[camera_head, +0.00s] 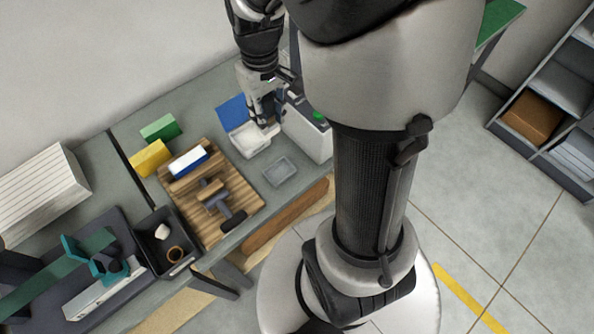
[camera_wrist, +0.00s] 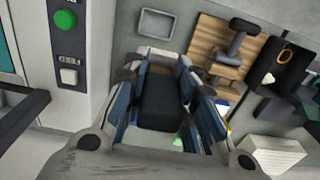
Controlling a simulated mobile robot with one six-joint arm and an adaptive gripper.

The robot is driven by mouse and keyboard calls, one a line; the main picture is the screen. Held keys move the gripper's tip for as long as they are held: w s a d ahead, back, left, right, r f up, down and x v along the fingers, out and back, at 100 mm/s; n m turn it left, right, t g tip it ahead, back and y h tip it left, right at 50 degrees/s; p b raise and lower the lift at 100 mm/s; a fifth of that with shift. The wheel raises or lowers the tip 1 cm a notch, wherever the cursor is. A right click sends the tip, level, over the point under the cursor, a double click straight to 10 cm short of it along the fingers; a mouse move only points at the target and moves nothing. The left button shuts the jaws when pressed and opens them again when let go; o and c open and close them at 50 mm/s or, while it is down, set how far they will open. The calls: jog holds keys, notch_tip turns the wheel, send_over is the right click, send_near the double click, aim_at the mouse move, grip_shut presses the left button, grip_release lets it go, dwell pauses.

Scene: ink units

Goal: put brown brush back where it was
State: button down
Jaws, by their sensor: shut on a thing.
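My gripper (camera_head: 264,118) points down at the white tray beside the white machine. In the wrist view its blue-padded fingers (camera_wrist: 160,78) are shut on a dark block (camera_wrist: 160,105). I see only one face of this block and cannot tell whether it is the brown brush. A slatted wooden board (camera_head: 240,190) lies on the bench, left of my gripper in the head view. On it are a brown-topped piece (camera_head: 209,187), a grey tool with a dark handle (camera_head: 233,221) and a blue-and-white block (camera_head: 189,162).
The white machine (camera_head: 305,135) with a green button stands right beside my gripper. A small grey dish (camera_head: 280,171) lies near the bench's front edge. A black bin (camera_head: 150,248), a yellow block (camera_head: 150,158) and a green block (camera_head: 160,128) stand around the board.

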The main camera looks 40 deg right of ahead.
jog(key=shift+s+d+f, duration=0.55)
notch_tip(320, 180, down, 19)
jog(key=b, duration=0.6)
jog(key=shift+w+r+b, duration=0.1)
jog(key=shift+b, duration=0.2)
jog(key=shift+a, duration=0.1)
jog(key=c, duration=1.3)
grip_release()
jog(key=shift+f, duration=0.2)
jog(key=shift+r, duration=0.1)
